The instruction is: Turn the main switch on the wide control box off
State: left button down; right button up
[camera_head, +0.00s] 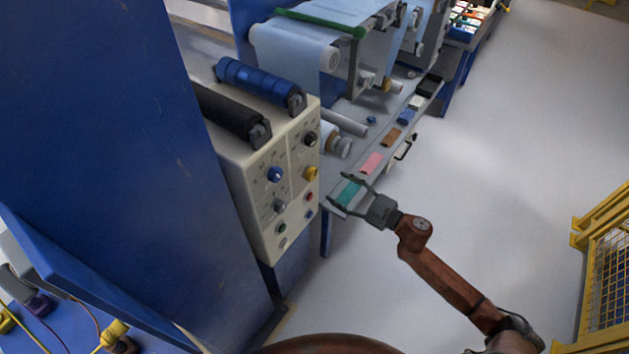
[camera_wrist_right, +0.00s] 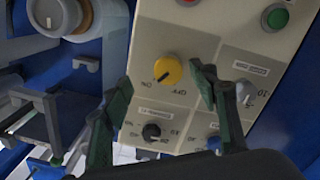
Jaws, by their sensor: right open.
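The wide control box (camera_head: 245,180) is cream-coloured, with knobs and buttons on its front. A yellow knob (camera_head: 310,173) sits on its right part. In the right wrist view the yellow knob (camera_wrist_right: 168,70) has ON and OFF lettering beside it, upside down. Its dark mark appears to point toward the ON side. My right gripper (camera_head: 338,193) is open and empty, just right of the box front, with a gap to it. In the right wrist view the yellow knob shows between the fingers (camera_wrist_right: 162,88). My left gripper is not in view.
Other knobs sit close by, including a black knob (camera_wrist_right: 151,132) and a grey switch (camera_wrist_right: 245,92). A green button (camera_wrist_right: 277,18) is on the same face. A shelf with coloured blocks (camera_head: 372,163) lies behind my gripper. The floor to the right is clear up to a yellow fence (camera_head: 607,260).

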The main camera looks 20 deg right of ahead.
aim_at(315, 176)
jog(key=shift+n+y, duration=0.3)
jog(key=shift+y, duration=0.1)
jog(key=w+a, duration=0.2)
jog(key=w+a+r+b, duration=0.1)
jog(key=a, duration=0.1)
jog(key=w+a, duration=0.2)
jog(key=shift+w+a+r, duration=0.15)
jog(key=shift+w+r, duration=0.15)
jog(key=shift+r, duration=0.05)
jog(key=c, duration=1.2)
